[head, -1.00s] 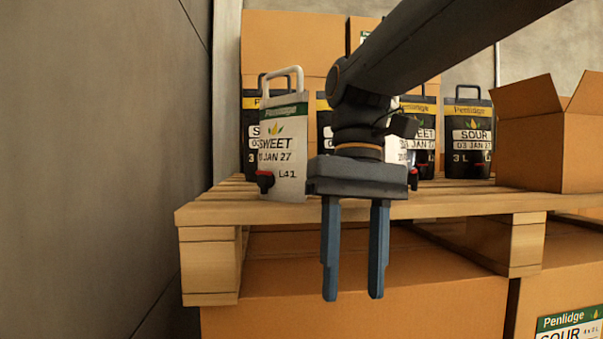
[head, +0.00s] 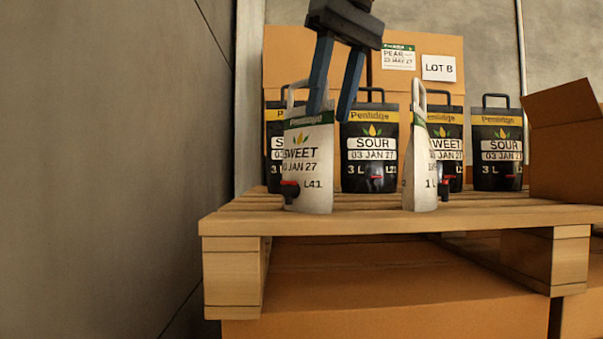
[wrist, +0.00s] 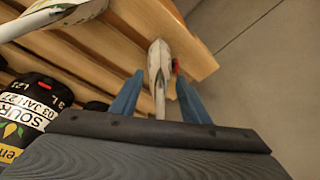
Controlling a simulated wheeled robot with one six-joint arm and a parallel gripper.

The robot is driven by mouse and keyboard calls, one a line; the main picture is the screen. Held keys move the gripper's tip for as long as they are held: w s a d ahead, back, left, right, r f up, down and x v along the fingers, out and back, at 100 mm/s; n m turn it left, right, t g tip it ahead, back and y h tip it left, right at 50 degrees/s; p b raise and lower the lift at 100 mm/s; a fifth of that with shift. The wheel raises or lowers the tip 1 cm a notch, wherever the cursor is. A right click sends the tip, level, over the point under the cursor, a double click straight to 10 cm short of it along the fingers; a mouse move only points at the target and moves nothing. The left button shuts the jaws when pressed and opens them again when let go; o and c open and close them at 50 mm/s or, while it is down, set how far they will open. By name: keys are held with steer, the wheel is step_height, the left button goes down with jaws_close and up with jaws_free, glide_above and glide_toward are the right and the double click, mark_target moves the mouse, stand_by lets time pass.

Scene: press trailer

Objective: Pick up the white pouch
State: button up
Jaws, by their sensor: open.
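A white pouch (head: 308,170) marked SWEET, with a green band, white handle and red tap, stands upright at the left front of the pallet. A second white pouch (head: 421,170) stands to its right, turned nearly edge-on. My gripper (head: 329,115) is open and empty, pointing down at the top of the left pouch. In the wrist view, the left pouch (wrist: 157,62) lies in line with the gap, its handle between the open fingers (wrist: 159,85). The other white pouch (wrist: 60,12) shows at the top left there. The left pouch's upper right is partly hidden by a finger.
Several black SOUR pouches (head: 368,160) stand behind, close to the white ones, on the wooden pallet (head: 400,222). A cardboard box (head: 365,60) is at the back, and an open box (head: 570,150) at the right. A grey wall (head: 120,160) is at the left.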

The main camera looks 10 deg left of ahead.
mark_target(307, 127)
steer(key=shift+n+t+y, duration=0.4)
steer(key=shift+n+y, duration=0.1)
steer(key=shift+n, duration=0.2)
steer(key=r, duration=0.1)
steer(key=a+r, duration=0.2)
steer(key=shift+w+a+r, duration=0.15)
steer(key=shift+w+r, duration=0.25)
steer(key=shift+x, duration=1.15)
steer(key=shift+w+p+x, duration=0.2)
steer(key=shift+p+x, duration=0.05)
steer(key=shift+x, duration=1.05)
steer(key=shift+w+p+x, duration=0.2)
steer(key=shift+w+x, duration=0.05)
steer(key=shift+x, duration=1)
steer(key=shift+r, duration=0.1)
jaws_close()
steer(key=shift+r, duration=0.1)
